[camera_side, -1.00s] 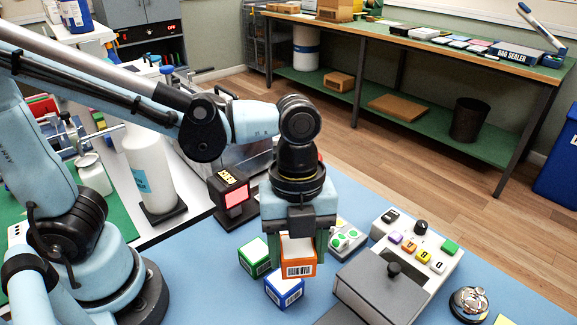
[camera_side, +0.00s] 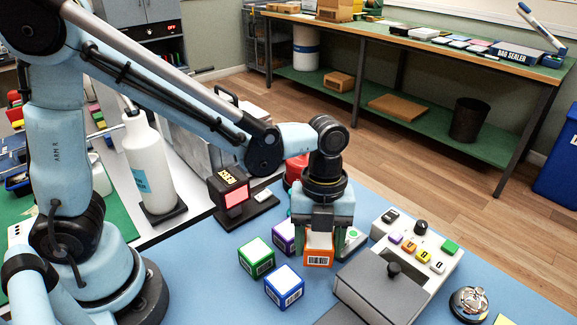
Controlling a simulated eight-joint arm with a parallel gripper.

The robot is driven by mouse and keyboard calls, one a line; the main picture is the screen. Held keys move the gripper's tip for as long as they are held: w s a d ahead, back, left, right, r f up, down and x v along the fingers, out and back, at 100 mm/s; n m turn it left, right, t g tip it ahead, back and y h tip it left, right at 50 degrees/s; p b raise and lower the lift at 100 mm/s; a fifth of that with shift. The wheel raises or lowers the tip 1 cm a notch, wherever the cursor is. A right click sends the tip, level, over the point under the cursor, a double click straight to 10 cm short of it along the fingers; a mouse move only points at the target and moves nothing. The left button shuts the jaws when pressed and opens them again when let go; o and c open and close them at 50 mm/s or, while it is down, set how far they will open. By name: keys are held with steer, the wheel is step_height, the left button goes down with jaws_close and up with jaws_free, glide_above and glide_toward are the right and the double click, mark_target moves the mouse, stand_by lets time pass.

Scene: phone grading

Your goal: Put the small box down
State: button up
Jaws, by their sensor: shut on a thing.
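A small orange box (camera_side: 319,256) with a white top and a barcode label is between the fingers of my gripper (camera_side: 320,240), which is shut on it. The box is low over the blue mat (camera_side: 215,292), behind and to the right of a blue box (camera_side: 284,287). I cannot tell whether its underside touches the mat. My gripper points straight down and hides most of the box's top and rear.
A green box (camera_side: 256,257) and a purple box (camera_side: 284,236) stand to the left. A grey machine with a black knob (camera_side: 394,269) and coloured buttons stands close on the right. The front-left mat is clear.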

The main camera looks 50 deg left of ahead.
mark_target(318, 255)
steer(key=shift+w+a+f, duration=0.2)
steer(key=shift+w+f, duration=0.05)
steer(key=shift+f, duration=1.95)
steer(key=shift+f, duration=0.15)
steer(key=o, duration=1.1)
